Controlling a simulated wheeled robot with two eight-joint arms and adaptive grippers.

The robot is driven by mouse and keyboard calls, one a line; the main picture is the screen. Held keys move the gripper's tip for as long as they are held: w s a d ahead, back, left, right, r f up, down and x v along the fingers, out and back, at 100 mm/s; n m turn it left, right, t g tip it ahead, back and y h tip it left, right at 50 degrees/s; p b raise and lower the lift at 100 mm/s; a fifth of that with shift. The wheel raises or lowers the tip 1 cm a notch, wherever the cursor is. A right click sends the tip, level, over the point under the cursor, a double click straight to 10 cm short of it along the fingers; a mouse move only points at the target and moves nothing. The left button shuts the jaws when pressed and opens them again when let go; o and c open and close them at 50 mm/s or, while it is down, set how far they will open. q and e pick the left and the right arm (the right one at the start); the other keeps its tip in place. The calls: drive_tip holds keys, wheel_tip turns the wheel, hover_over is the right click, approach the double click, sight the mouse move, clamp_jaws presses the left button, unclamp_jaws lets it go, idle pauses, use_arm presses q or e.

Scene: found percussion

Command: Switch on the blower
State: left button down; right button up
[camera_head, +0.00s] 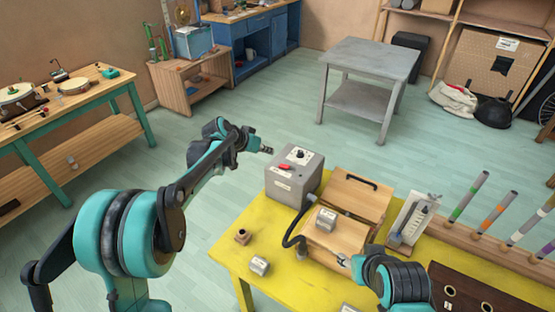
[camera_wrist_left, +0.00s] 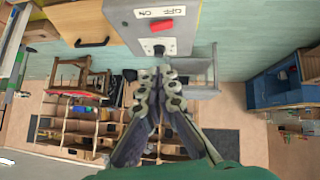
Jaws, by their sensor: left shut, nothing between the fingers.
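The blower is a grey box (camera_head: 290,185) on the back left part of the yellow table. A red switch (camera_head: 284,167) and a dark knob lie on its top panel. In the left wrist view the red switch (camera_wrist_left: 162,26) sits beside a label reading OFF and ON; which way it is set I cannot tell. My left gripper (camera_head: 267,150) is shut and empty, just left of the box's upper edge in the head view. In the wrist view its fingertips (camera_wrist_left: 160,76) are close below the panel, apart from the switch. My right gripper (camera_head: 344,260) is low by the wooden box; its jaws are unclear.
A black hose (camera_head: 290,238) runs from the blower towards a wooden box (camera_head: 335,238) with a small grey block on it. A small brown block (camera_head: 242,236) and a light block (camera_head: 259,266) lie on the yellow table (camera_head: 228,249). A grey table (camera_head: 370,60) stands behind.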

use_arm(q)
drive_tip(key=b, duration=0.3)
hover_over(288, 165)
drive_tip(key=s+a, duration=0.2)
drive_tip(key=a, duration=0.1)
drive_tip(key=f, duration=0.7)
drive_tip(key=shift+w+d+f, duration=0.1)
drive_tip(key=shift+w+d, duration=0.1)
drive_tip(key=shift+d, duration=0.05)
drive_tip(key=shift+s+d+f+b, duration=0.1)
drive_tip(key=shift+f+b, duration=0.05)
drive_tip(key=shift+f, duration=0.45)
drive_tip(key=shift+s+f+b, duration=0.1)
drive_tip(key=shift+f+b, duration=0.05)
drive_tip(key=shift+f, duration=0.4)
drive_tip(key=shift+s+d+f, duration=0.1)
drive_tip(key=shift+d+f, duration=0.05)
drive_tip(key=shift+f, duration=0.4)
